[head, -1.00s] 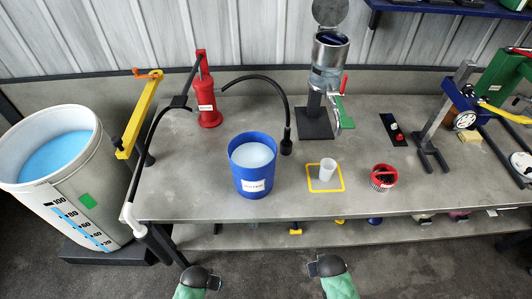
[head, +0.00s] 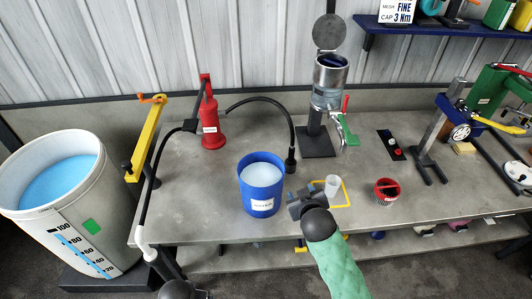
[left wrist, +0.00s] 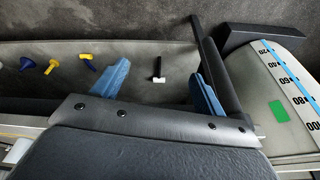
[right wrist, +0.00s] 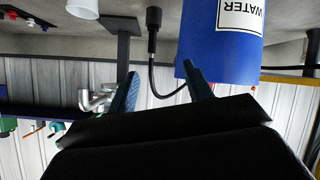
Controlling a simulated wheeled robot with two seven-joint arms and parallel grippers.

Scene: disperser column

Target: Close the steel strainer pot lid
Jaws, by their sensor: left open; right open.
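The steel strainer pot (head: 331,74) stands on a dark stand at the back of the bench. Its round grey lid (head: 327,32) is tilted up on its back edge, so the pot mouth is open. My right gripper (head: 303,194) is open and empty over the bench front, between the blue water bucket and the white cup, well short of the pot. In the right wrist view its fingers (right wrist: 160,88) are apart with nothing between them. My left gripper (left wrist: 160,88) is open and empty low in front of the bench; only a dark bit shows in the head view.
The blue bucket (head: 261,187) of pale liquid, white cup (head: 332,185) and red cup (head: 386,191) stand along the front. A red pump (head: 211,124) with a black hose is left of the pot. A blue shelf (head: 440,32) is upper right.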

